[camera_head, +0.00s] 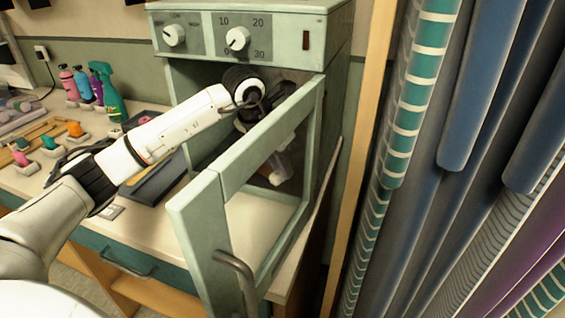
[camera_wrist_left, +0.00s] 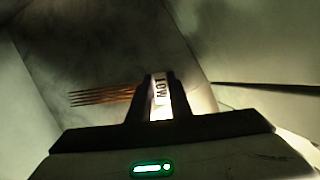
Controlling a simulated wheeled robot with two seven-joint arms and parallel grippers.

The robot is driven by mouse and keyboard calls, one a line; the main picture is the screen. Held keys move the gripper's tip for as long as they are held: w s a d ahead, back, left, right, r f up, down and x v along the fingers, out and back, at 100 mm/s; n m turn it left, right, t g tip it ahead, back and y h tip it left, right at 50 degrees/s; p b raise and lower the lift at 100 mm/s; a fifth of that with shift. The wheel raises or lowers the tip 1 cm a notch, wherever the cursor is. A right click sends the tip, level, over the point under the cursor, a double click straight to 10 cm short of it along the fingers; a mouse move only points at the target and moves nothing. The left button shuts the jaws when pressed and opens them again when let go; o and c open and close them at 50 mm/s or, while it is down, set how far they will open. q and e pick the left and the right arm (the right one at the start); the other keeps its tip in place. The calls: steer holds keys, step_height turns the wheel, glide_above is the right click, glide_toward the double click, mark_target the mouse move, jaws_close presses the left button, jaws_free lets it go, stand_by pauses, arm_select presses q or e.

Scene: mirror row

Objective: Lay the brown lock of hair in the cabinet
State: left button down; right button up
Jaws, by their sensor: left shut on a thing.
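The pale green cabinet (camera_head: 340,40) has two dials on top, and its framed door (camera_head: 200,215) stands open towards me. My left arm reaches in behind the door frame, and my left gripper (camera_head: 278,168) is inside the cabinet, partly hidden by that frame. In the left wrist view my left gripper (camera_wrist_left: 160,97) is shut on the brown lock of hair (camera_wrist_left: 100,95). Its thin brown strands stick out to the left of the fingers. A white label with dark letters shows between the fingers. I cannot tell whether the hair touches the cabinet floor. My right gripper is out of view.
The door frame and its handle (camera_head: 238,275) stand close beside my left arm. Several bottles (camera_head: 85,85) and small coloured items stand on the counter at left. A dark tray (camera_head: 155,180) lies before the cabinet. Hanging rolls (camera_head: 420,90) fill the right side.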

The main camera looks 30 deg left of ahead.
arm_select(q)
steer(key=shift+w+d, duration=0.1)
steer(key=shift+w, duration=0.35)
steer(key=shift+s+f, duration=0.1)
steer(key=shift+f, duration=0.2)
steer(key=shift+f, duration=0.25)
steer(key=c, duration=1.6)
jaws_free()
steer(key=shift+r, duration=0.1)
